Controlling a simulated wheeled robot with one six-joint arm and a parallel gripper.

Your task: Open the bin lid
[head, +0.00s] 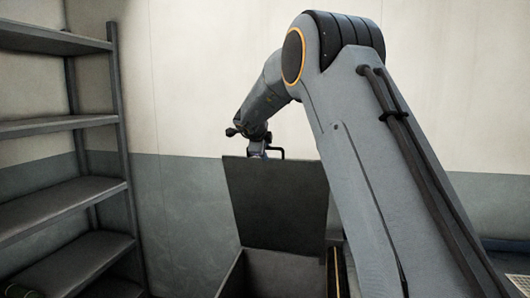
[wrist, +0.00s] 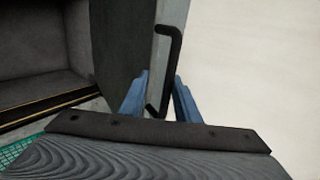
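The bin (head: 285,275) stands in the lower middle of the head view. Its dark lid (head: 275,205) is raised and stands nearly upright, with the box open below it. A black bar handle (head: 281,152) shows at the lid's top edge; the handle also shows in the wrist view (wrist: 171,65). My gripper (wrist: 162,75) has its two blue fingers apart, one on each side of the handle, with visible gaps. In the head view my gripper is small and partly hidden at the lid's top edge. My arm hides the bin's right side.
A grey shelf rack (head: 65,190) stands at the left, with a dark green rolled item (head: 38,278) low on it. A plain wall (head: 200,80) is behind the bin. Green mesh (wrist: 20,152) shows at the lower left of the wrist view.

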